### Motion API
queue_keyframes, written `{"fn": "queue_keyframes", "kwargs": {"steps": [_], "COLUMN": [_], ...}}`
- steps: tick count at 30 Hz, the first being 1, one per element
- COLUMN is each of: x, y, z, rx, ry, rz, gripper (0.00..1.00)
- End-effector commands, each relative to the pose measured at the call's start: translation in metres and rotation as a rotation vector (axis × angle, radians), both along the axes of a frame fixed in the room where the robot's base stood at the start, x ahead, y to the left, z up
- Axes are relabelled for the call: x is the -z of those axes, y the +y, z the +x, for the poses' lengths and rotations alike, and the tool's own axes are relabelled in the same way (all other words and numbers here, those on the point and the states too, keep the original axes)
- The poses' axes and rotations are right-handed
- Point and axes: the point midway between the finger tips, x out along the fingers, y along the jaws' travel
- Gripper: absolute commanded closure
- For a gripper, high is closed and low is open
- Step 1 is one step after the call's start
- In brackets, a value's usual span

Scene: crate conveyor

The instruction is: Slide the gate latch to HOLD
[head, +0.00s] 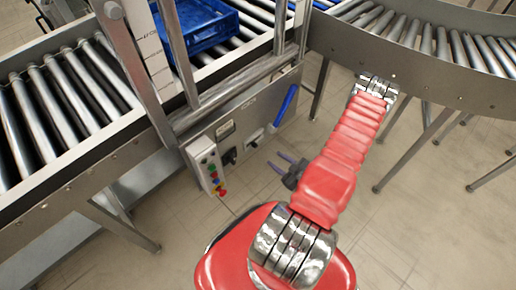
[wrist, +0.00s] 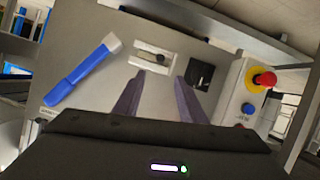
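The gate latch (wrist: 150,57) appears to be the small dark knob in a pale slotted plate on the grey panel; it also shows small in the head view (head: 255,138). The knob sits about mid-slot; I cannot read a HOLD mark. My gripper (wrist: 159,75) is open and empty, its two dark purple fingers apart and pointing at the panel just below the slot plate. In the head view my gripper (head: 275,161) is in front of the panel, below and right of the latch, with a visible gap to it.
A blue-handled lever (wrist: 80,76) lies left of the latch. A black switch (wrist: 200,74) is to its right, then a button box (wrist: 238,92) with a red emergency stop (wrist: 264,78). A blue crate (head: 192,25) rests on the rollers above.

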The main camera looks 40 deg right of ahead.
Motion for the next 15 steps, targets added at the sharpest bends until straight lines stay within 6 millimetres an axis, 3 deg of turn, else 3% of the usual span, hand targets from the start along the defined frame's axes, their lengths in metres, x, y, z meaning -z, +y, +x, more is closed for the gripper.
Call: {"fn": "queue_keyframes", "kwargs": {"steps": [7,15], "x": [0.005,0.016], "y": [0.000,-0.001], "z": [0.011,0.038], "rx": [-0.003,-0.004], "ry": [0.002,0.001], "rz": [0.001,0.000], "gripper": [0.63,0.63]}}
